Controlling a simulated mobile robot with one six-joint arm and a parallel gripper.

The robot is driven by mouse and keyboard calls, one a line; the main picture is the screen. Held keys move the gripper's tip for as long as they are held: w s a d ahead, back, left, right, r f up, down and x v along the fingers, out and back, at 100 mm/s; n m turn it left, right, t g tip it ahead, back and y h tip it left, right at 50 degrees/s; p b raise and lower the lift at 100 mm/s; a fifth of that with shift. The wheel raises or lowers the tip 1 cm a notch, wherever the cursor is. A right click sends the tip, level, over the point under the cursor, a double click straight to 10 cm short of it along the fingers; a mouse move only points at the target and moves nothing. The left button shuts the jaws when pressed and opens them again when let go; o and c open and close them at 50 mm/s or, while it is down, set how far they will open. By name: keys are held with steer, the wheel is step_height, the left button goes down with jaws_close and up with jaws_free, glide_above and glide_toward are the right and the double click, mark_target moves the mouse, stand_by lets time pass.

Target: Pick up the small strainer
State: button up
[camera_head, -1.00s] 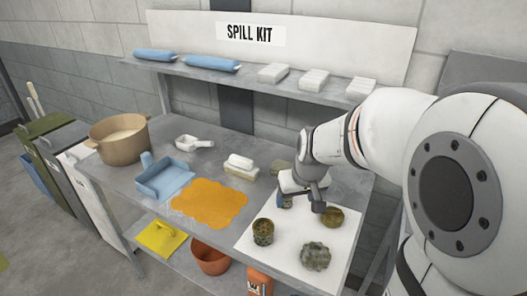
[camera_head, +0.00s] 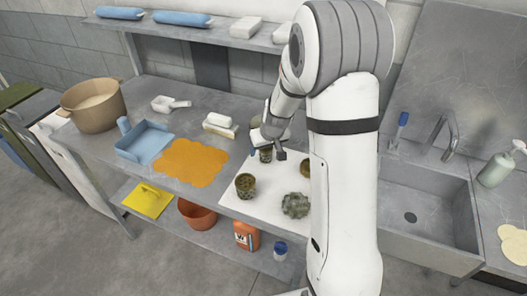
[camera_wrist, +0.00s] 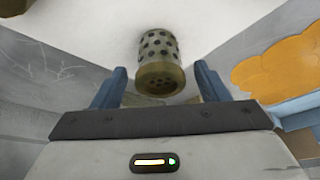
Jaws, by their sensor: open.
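A small perforated olive-brown strainer (camera_wrist: 160,60) shows in the wrist view between and just beyond my blue fingertips, with a gap on both sides. It appears to be the short cylinder (camera_head: 265,156) at my gripper on the white mat in the head view, partly hidden by the gripper. My gripper (camera_head: 268,154) is open and empty, low over the mat's back part; it also shows in the wrist view (camera_wrist: 160,88). Another perforated cylinder (camera_head: 245,186) stands upright nearer the front left of the white mat (camera_head: 268,203).
A knobbly grey-green part (camera_head: 295,205) and a brown round part (camera_head: 306,168) lie on the mat. A sink (camera_head: 420,195) is right of my arm.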

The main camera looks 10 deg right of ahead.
steer(key=shift+x, duration=0.85)
steer(key=c, duration=1.1)
steer(key=shift+r, duration=0.1)
steer(key=shift+c, duration=0.2)
